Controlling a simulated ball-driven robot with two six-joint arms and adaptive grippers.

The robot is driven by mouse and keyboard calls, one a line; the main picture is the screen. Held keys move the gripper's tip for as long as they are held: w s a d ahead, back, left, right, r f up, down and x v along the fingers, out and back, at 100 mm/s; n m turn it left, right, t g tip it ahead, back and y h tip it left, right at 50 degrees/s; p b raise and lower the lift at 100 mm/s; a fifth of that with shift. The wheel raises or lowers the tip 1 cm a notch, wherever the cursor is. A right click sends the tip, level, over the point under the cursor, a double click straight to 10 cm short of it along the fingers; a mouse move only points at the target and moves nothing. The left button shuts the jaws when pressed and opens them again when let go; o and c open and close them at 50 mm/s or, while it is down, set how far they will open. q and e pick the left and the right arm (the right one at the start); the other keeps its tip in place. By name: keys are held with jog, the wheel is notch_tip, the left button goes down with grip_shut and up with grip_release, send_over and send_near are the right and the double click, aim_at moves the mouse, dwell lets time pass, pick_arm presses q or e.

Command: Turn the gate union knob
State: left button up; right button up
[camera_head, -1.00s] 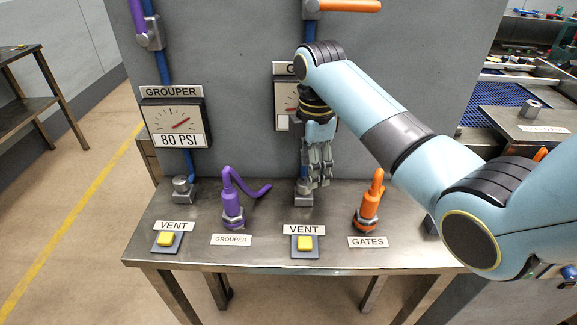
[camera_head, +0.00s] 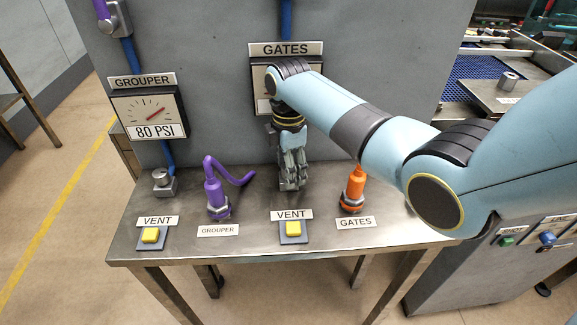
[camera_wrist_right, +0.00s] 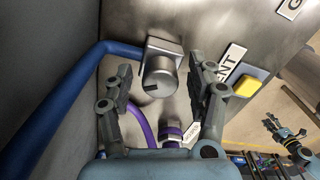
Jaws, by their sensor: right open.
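The gates union knob (camera_wrist_right: 158,78) is a grey metal cylinder with a dark slot on a square base, and a blue hose joins it. My right gripper (camera_wrist_right: 160,64) is open, with one finger on each side of the knob; I cannot tell whether they touch it. In the head view my right gripper (camera_head: 290,187) points down below the gates gauge (camera_head: 262,101) and mostly hides that knob. What looks like my left gripper (camera_wrist_right: 277,127) is far off at the lower right of the wrist view, too small to read.
An orange gates connector (camera_head: 354,189) stands right of my right gripper. A purple grouper connector (camera_head: 214,192) with a hose stands left. Yellow vent buttons (camera_head: 292,229) and (camera_head: 150,235) sit along the front of the metal table (camera_head: 250,243). The grouper knob (camera_head: 163,183) is at the left.

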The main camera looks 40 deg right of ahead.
jog(key=c, duration=1.1)
pick_arm(q)
jog(key=shift+s, duration=0.7)
pick_arm(e)
jog(key=shift+c, duration=0.2)
pick_arm(q)
jog(key=shift+r, duration=0.1)
